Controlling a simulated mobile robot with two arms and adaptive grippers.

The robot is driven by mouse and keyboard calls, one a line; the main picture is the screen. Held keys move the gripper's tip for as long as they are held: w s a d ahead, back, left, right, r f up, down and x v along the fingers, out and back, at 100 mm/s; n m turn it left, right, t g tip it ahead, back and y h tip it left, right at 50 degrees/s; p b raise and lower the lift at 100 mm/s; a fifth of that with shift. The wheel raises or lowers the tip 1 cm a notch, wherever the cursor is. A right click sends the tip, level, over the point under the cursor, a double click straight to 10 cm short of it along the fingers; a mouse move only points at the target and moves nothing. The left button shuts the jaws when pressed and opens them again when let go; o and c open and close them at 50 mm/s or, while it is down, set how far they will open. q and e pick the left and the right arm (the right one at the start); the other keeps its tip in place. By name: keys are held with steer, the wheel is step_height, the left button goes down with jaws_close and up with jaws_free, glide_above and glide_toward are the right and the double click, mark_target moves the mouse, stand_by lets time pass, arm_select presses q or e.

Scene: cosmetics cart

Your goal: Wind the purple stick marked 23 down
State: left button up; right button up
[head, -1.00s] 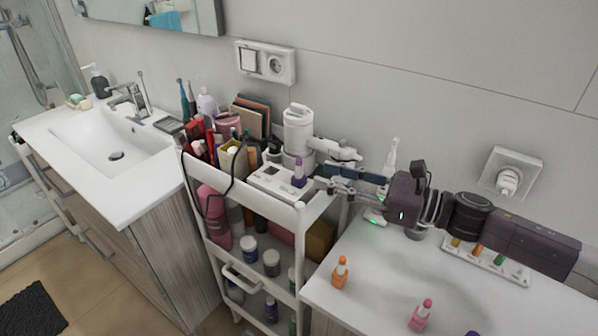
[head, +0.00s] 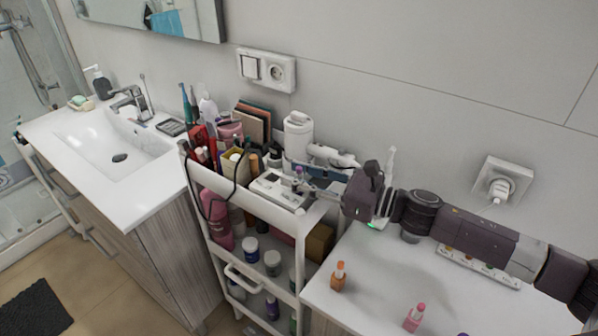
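A purple stick (head: 298,173) stands upright in a white holder (head: 267,191) on the top tray of the cart. Its marking is too small to read. My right gripper (head: 305,178) reaches in from the right at the height of the stick. Its two fingers look spread, with their tips at the stick, one on the far side and one on the near side. The fingers partly hide the stick's lower part, and I cannot tell whether they touch it. My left gripper is not in view.
The white cart (head: 303,228) holds crowded bottles and boxes left of the holder. A white hair dryer (head: 298,135) stands behind it. On the right counter are an orange bottle (head: 339,276), a pink bottle (head: 414,318) and a white rack (head: 480,268) of sticks.

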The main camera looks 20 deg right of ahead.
steer(key=shift+c, duration=0.7)
jaws_close()
